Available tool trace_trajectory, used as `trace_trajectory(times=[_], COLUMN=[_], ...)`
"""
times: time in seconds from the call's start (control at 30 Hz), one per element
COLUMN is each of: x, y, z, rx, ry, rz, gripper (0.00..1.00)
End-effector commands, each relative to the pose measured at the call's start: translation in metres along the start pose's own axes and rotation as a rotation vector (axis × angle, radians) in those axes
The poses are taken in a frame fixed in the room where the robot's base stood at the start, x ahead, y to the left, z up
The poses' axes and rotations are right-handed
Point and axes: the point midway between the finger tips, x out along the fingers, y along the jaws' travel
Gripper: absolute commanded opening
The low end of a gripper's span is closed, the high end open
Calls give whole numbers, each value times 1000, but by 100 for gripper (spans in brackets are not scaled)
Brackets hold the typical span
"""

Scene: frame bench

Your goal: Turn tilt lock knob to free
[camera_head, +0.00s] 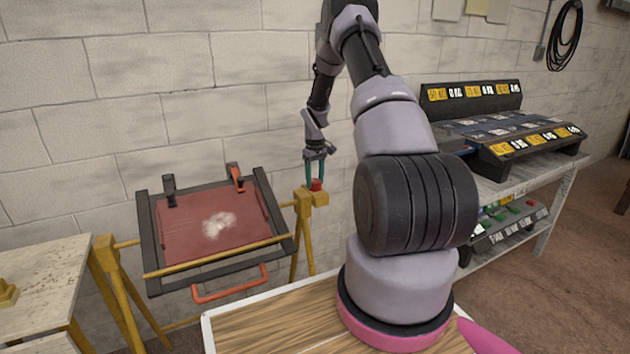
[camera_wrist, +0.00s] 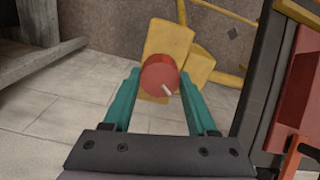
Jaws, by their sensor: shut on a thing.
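The tilt lock knob (camera_head: 316,185) is a small red knob on the yellow post at the right end of the frame stand. In the wrist view the red knob (camera_wrist: 160,76) shows a white pointer mark toward the lower right. My gripper (camera_head: 316,174) points down over it, and its teal fingers are on both sides of the knob. In the wrist view the fingers of my gripper (camera_wrist: 161,82) are shut on the knob. The tilting frame (camera_head: 150,240) holds a dark red panel (camera_head: 185,225) with a pale patch.
The frame has a black clamp (camera_head: 169,190), an orange clamp (camera_head: 236,177) and a red-orange handle (camera_head: 230,285) at its front. A pale table (camera_head: 40,285) stands at left. A bench with labelled bins (camera_head: 520,145) stands at right. A block wall is close behind.

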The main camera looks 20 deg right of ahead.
Motion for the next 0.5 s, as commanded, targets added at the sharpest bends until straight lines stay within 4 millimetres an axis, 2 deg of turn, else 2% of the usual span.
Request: trace_trajectory(times=[0.5], x=[-1], y=[1], z=[-1], rx=[-437], ry=[3], rz=[2], gripper=[2])
